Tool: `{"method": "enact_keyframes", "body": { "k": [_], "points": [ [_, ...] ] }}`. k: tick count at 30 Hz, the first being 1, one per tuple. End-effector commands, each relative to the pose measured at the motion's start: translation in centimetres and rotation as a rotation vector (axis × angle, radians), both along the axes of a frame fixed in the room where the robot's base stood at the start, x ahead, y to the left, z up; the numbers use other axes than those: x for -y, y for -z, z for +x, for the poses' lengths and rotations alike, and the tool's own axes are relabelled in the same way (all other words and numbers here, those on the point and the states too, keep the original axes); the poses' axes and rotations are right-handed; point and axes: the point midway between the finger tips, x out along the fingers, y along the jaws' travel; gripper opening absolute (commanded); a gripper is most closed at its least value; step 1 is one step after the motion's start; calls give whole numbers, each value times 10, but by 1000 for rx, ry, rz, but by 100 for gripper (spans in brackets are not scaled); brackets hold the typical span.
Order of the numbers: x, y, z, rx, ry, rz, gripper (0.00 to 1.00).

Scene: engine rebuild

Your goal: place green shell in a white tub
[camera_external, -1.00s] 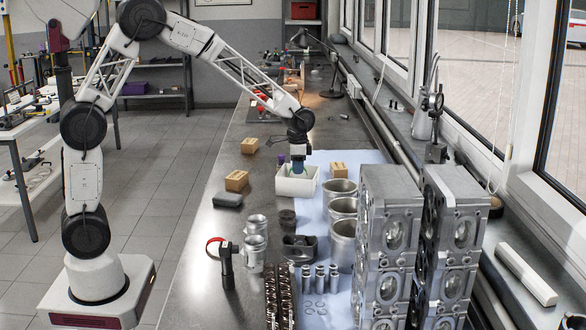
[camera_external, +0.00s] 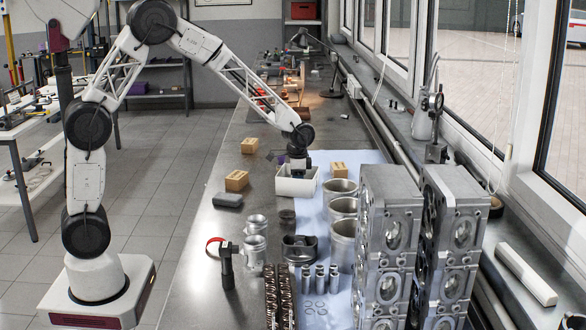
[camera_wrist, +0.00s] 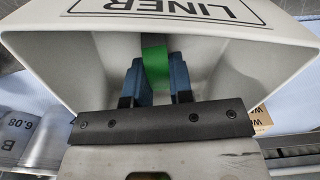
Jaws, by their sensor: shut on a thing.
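The white tub (camera_external: 285,185) stands on the workbench and also fills much of the wrist view (camera_wrist: 70,65), with the word LINER on its side. My gripper (camera_external: 298,172) points down into the tub; in the wrist view its blue fingers (camera_wrist: 156,75) are inside the tub walls. The fingers are shut on the green shell (camera_wrist: 155,66), a curved green strip between their tips. The shell is hidden in the external view. I cannot tell whether it touches the tub floor.
Wooden blocks (camera_external: 237,181) sit left of and behind the tub, and another (camera_external: 339,170) is just right of it. Metal cylinders (camera_external: 342,190) and tall engine blocks (camera_external: 388,230) stand to the right and front. A dark block (camera_external: 227,200) lies at left.

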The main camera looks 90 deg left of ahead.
Motion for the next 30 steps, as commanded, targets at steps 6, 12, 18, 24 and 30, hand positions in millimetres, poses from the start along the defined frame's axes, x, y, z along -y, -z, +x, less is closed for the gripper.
{"method": "enact_keyframes", "body": {
  "k": [6, 12, 18, 24, 30],
  "points": [
    [0, 0, 0, 1, 0, 0, 0],
    [0, 3, 0, 0, 0, 0, 0],
    [0, 3, 0, 1, 0, 0, 46],
    [0, 3, 0, 1, 0, 0, 46],
    [0, -1, 0, 1, 0, 1, 46]
  ]
}}
